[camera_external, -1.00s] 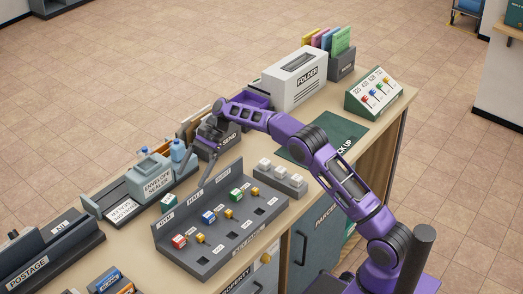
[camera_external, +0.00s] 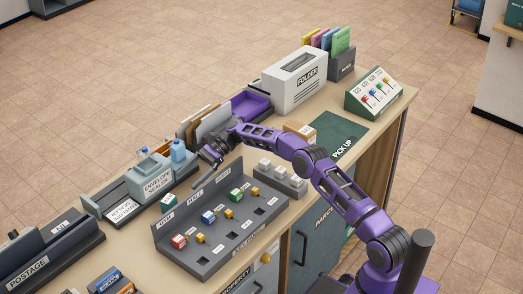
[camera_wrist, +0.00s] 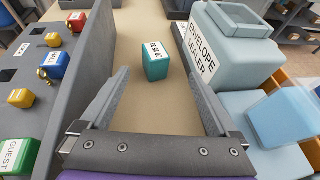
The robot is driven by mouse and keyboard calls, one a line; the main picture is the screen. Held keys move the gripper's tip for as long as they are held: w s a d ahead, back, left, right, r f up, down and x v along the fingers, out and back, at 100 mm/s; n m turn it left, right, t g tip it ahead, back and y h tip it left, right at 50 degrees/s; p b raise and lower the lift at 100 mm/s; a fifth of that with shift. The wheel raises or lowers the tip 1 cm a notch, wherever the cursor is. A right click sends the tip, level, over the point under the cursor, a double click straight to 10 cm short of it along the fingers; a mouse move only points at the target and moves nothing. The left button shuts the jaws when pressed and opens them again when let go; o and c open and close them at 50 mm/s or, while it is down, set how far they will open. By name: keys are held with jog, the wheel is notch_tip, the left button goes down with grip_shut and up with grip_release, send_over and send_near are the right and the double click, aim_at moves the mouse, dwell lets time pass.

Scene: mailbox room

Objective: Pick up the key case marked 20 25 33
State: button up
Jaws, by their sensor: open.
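A small teal key case (camera_wrist: 156,66) stands upright on the bench, with a white label on its top that is too small to read surely. It also shows in the external view (camera_external: 169,202), behind the key rack's back wall. My gripper (camera_wrist: 157,92) is open and empty, with its two fingers spread either side of the line to the case. The case is ahead of the fingertips, apart from them. In the external view my gripper (camera_external: 203,170) is above the bench, right of and behind the case.
The dark key rack (camera_external: 225,235) with coloured cases stands in front; its tall back wall is left of my fingers in the wrist view. The envelope sealer (camera_wrist: 235,50) is close on the right. A bare bench strip (camera_wrist: 125,30) runs between them.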

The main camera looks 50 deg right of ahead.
aim_at(170, 198)
jog(key=x, duration=0.3)
jog(key=shift+a+f, duration=0.1)
jog(key=shift+a, duration=0.1)
jog(key=shift+s+r+b+x, duration=0.1)
jog(key=shift+s+b+x, duration=0.05)
jog(key=shift+x, duration=1.2)
jog(key=shift+s+r+b+x, duration=0.1)
jog(key=shift+s+b+x, duration=0.1)
jog(key=shift+x, duration=1.15)
jog(key=shift+a, duration=0.15)
jog(key=shift+c, duration=0.3)
grip_shut()
